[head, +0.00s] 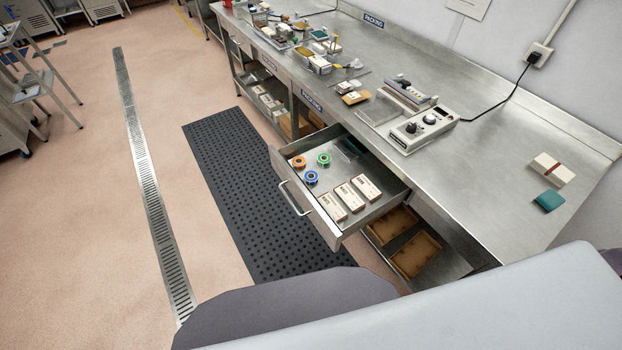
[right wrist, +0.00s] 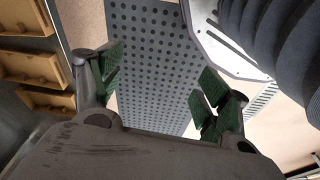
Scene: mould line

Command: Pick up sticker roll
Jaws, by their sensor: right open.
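Three small rolls lie in an open metal drawer (head: 316,219) in the head view: an orange roll (head: 299,162), a green roll (head: 324,159) and a blue roll (head: 311,178). They look like rolls of tape or stickers; I cannot tell which one is the task's sticker roll. My right gripper (right wrist: 160,86) shows in the right wrist view, open and empty, its green-padded fingers spread above the floor. No roll shows in that view. My left gripper is in neither view.
Several white boxes (head: 350,196) lie in the drawer near the rolls. The steel bench (head: 490,170) above carries a device with knobs (head: 423,128) and a teal block (head: 549,201). Brown trays (head: 416,256) sit on the shelf below. A black perforated mat (head: 235,185) covers the floor alongside.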

